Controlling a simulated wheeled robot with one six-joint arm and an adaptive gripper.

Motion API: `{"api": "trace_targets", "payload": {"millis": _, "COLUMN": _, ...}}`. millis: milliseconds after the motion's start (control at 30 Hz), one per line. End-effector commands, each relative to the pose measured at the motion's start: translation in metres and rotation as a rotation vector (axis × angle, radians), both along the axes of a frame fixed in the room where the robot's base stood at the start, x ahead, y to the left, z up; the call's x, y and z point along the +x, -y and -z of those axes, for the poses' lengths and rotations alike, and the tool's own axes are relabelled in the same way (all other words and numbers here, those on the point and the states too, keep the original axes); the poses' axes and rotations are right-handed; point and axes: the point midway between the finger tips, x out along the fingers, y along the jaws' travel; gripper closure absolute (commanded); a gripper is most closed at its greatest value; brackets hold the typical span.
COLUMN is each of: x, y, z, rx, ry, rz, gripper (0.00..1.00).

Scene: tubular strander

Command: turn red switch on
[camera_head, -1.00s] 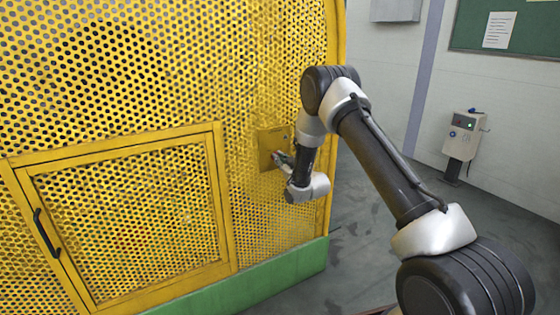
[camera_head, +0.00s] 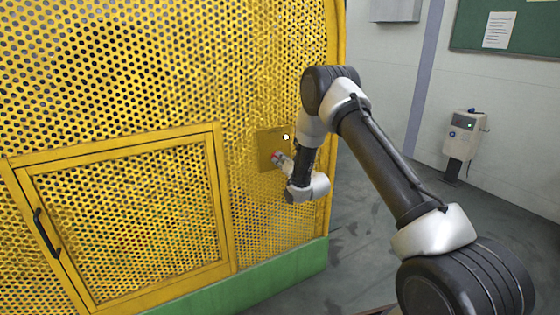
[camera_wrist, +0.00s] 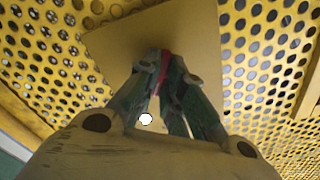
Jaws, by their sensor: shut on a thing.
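The red switch (camera_wrist: 164,68) shows as a narrow red piece between my fingertips in the wrist view. It sits on a plain yellow plate (camera_wrist: 205,45) fixed to the perforated yellow guard. My gripper (camera_wrist: 160,75) is shut on the red switch, with a finger on each side hiding most of it. In the head view, my gripper (camera_head: 279,158) reaches the plate (camera_head: 266,140) from the lower right. A bright white round spot (camera_head: 285,137) shows on the plate just above my gripper, and also in the wrist view (camera_wrist: 146,119).
A framed yellow mesh door (camera_head: 125,225) with a black handle (camera_head: 46,232) is left of the plate. A green base (camera_head: 290,277) runs below the guard. A grey box on a stand (camera_head: 463,135) stands by the right wall. The floor between is clear.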

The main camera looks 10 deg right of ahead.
Motion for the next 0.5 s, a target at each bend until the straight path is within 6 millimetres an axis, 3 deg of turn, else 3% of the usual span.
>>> {"api": "trace_targets", "payload": {"millis": 500, "x": -0.0007, "y": 0.0003, "z": 0.0017, "rx": 0.183, "ry": -0.064, "rz": 0.001, "gripper": 1.0}}
